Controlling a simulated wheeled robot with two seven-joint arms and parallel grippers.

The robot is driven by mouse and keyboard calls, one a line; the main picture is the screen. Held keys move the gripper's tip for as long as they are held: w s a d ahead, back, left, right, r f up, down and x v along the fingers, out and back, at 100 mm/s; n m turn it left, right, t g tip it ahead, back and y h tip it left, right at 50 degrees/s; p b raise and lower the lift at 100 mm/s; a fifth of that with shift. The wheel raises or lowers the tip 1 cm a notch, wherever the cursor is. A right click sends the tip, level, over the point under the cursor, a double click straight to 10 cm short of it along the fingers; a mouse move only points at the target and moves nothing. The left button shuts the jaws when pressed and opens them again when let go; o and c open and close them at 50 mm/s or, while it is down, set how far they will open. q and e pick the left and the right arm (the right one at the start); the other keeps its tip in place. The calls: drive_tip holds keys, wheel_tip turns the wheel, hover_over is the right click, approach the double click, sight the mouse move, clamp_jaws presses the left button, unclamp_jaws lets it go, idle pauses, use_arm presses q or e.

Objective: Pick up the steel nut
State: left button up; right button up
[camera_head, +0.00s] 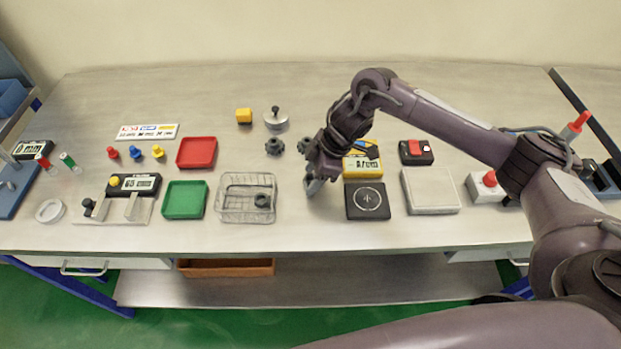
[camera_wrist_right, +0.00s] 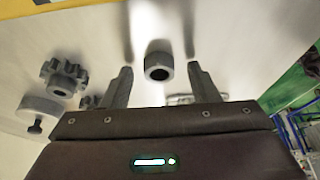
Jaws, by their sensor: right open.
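The steel nut (camera_wrist_right: 159,66) shows in the right wrist view as a short grey round piece with a dark hole, resting on the steel bench. It lies between the two fingers of my right gripper (camera_wrist_right: 162,77), with a gap on each side and nothing held. In the head view my right gripper (camera_head: 314,186) points down at the bench, between the wire basket and the black square scale. There I cannot tell the nut apart from the fingers. My left gripper is in neither view.
The wire basket (camera_head: 224,210) holds a dark piece, left of my right gripper. The black scale (camera_head: 367,214) and yellow meter (camera_head: 363,170) stand close on its right. Dark gears (camera_head: 275,146) and a knobbed weight (camera_head: 276,124) lie behind. Red (camera_head: 197,165) and green (camera_head: 169,212) trays stand further left.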

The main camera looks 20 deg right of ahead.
drive_tip(key=c, duration=0.6)
drive_tip(key=shift+c, duration=1.4)
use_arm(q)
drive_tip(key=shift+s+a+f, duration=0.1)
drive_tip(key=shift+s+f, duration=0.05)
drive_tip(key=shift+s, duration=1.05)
use_arm(e)
drive_tip(key=shift+c, duration=1)
